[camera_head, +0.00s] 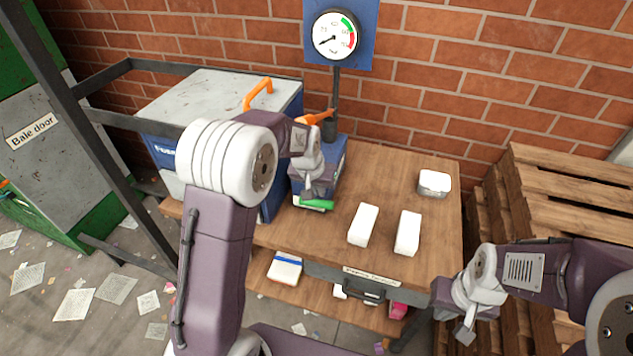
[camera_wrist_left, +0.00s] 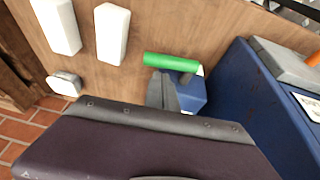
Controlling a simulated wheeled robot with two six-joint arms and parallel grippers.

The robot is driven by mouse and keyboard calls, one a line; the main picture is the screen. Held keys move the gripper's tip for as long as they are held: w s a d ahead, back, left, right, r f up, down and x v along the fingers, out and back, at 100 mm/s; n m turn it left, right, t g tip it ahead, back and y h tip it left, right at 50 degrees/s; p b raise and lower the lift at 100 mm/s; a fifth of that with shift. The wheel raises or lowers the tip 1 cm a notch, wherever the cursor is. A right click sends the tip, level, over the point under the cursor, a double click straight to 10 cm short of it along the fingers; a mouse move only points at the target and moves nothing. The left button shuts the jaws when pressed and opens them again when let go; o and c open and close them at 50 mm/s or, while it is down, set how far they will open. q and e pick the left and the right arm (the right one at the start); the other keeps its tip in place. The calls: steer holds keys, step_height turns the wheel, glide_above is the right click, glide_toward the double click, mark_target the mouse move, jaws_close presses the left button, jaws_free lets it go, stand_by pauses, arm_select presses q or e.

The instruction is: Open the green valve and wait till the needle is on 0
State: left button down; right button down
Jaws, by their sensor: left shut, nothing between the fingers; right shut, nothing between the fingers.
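The green valve handle (camera_head: 317,204) sticks out low at the front of a small blue unit (camera_head: 333,163) on the wooden bench. It also shows as a green bar in the left wrist view (camera_wrist_left: 171,62). My left gripper (camera_head: 314,191) is shut and empty, its tips right at the handle; I cannot tell whether they touch it. The white round gauge (camera_head: 334,37) hangs on a blue board above. Its needle points to the lower left; the figure there is too small to read. My right gripper (camera_head: 464,335) is shut and empty, right of the bench's front.
An orange lever (camera_head: 314,117) sits on the pipe under the gauge. A large blue box with a grey lid (camera_head: 200,95) stands to the left. Two white blocks (camera_head: 363,225) and a small tin (camera_head: 434,183) lie on the bench. Wooden pallets (camera_head: 560,195) are at right.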

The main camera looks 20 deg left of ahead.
mark_target(325, 205)
arm_select(q)
steer(key=x, duration=0.4)
steer(key=shift+s+d, duration=0.25)
steer(key=shift+s, duration=0.1)
steer(key=shift+d+f+b, duration=0.3)
steer(key=shift+f, duration=0.6)
steer(key=shift+s+d, duration=0.1)
steer(key=shift+s, duration=0.1)
steer(key=shift+f, duration=0.15)
